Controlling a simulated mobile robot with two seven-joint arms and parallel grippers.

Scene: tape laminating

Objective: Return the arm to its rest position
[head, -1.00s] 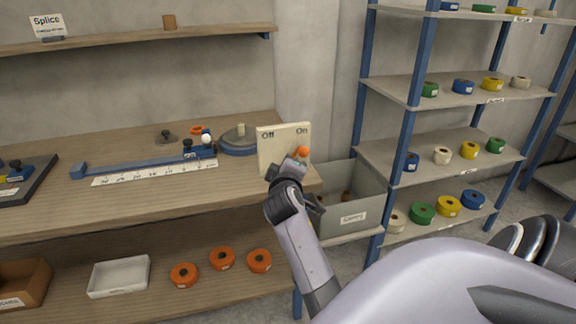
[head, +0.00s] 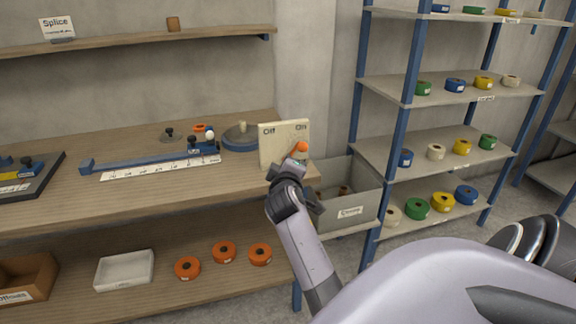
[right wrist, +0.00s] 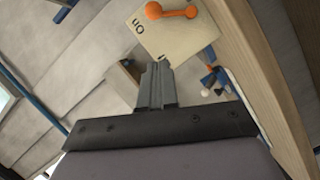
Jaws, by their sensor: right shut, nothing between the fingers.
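The cream switch panel (head: 272,150) with "Off" and "On" labels stands at the right end of the workbench. Its orange-tipped lever (head: 302,147) is at the "On" side. My right arm reaches up from the bottom, and its gripper (head: 293,165) is in front of the panel near the lever. In the right wrist view the fingers (right wrist: 156,85) are together with nothing between them, and the panel (right wrist: 172,38) and orange lever (right wrist: 172,11) lie beyond the tips, apart from them. My left arm and gripper are out of view.
The workbench (head: 135,200) holds a blue slide with a white ruler (head: 160,167) and a round grey-blue weight (head: 240,137). A grey bin (head: 348,220) stands right of the bench. A blue-post shelf (head: 440,155) holds several tape rolls. Orange rolls (head: 223,252) lie on the lower shelf.

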